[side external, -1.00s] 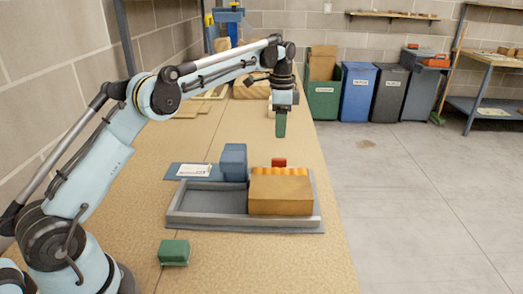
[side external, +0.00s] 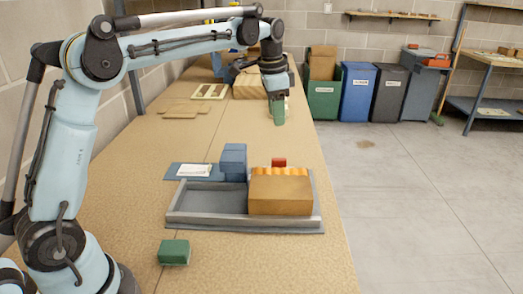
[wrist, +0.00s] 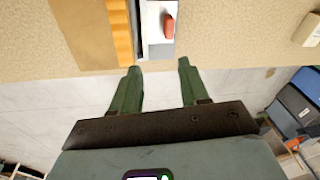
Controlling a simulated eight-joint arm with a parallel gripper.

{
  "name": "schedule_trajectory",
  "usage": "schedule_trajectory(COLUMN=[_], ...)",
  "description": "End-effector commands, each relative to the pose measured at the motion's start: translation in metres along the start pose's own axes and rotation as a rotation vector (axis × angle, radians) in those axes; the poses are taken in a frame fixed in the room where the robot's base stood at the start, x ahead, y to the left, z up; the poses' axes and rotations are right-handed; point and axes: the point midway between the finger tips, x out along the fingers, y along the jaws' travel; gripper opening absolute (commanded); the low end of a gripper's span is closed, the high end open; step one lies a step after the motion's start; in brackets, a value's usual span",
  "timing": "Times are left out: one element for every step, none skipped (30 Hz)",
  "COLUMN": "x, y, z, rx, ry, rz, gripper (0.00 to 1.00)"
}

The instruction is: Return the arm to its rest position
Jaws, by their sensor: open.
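My gripper (side external: 278,112) has green fingers and hangs pointing down above the workbench (side external: 225,260), beyond the grey tray in the side view. In the wrist view its two fingers (wrist: 158,67) stand apart with nothing between the tips. My arm is bent, with its forearm nearly level above the bench. No marker for a rest position shows.
A grey tray (side external: 200,215) holds an orange-brown box (side external: 281,195) on its right side. A blue block (side external: 233,162), a small red block (side external: 279,162) and a green block (side external: 174,252) are nearby. Bins (side external: 358,92) stand on the floor beyond the bench.

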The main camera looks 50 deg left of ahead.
Motion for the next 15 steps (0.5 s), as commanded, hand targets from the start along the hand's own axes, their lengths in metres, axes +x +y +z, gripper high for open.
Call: schedule_trajectory(x=[-0.007,-0.011,-0.015,-0.017,-0.020,-0.023,-0.025,-0.026,-0.028,-0.029,-0.030,-0.030,-0.030,-0.030,-0.029], y=[0.009,0.013,0.020,0.025,0.029,0.036,0.041,0.046,0.053,0.058,0.063,0.070,0.076,0.081,0.088], z=[0.006,0.009,0.013,0.017,0.021,0.026,0.030,0.034,0.040,0.045,0.050,0.056,0.061,0.066,0.073], rx=[-0.025,-0.043,-0.065,-0.082,-0.100,-0.123,-0.140,-0.157,-0.181,-0.198,-0.214,-0.237,-0.255,-0.271,-0.294], ry=[0.017,0.029,0.044,0.056,0.068,0.084,0.096,0.108,0.125,0.137,0.151,0.168,0.181,0.194,0.212], rz=[-0.012,-0.020,-0.030,-0.037,-0.044,-0.053,-0.059,-0.065,-0.072,-0.077,-0.083,-0.088,-0.093,-0.097,-0.102], gripper=[0.45,0.45,0.45,0.45,0.45,0.45,0.45,0.45,0.45,0.45,0.45,0.45,0.45,0.45,0.45])
